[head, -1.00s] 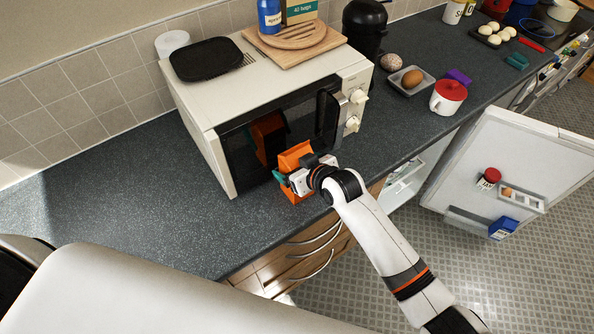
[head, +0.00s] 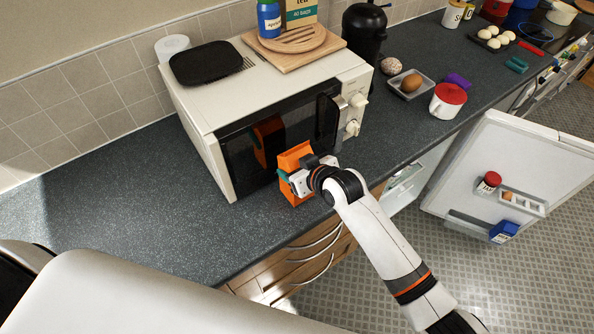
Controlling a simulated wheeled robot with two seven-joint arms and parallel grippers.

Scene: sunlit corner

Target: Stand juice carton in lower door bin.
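The juice carton is an orange box (head: 293,156) with a teal patch at its left side. It is just in front of the microwave door, near the counter's front edge. My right gripper (head: 300,180) is at the carton from the right and looks shut on it, across its middle. The gripper hides part of the carton, and I cannot tell whether its base touches the counter. The lower door bin (head: 467,222) is low on the open fridge door at the right, with a blue carton (head: 503,231) at its right end. My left gripper is out of view.
The microwave (head: 265,95) stands right behind the carton. The open fridge door (head: 480,155) carries a red-lidded jar (head: 489,182) and an egg rack (head: 522,203) above the bin.

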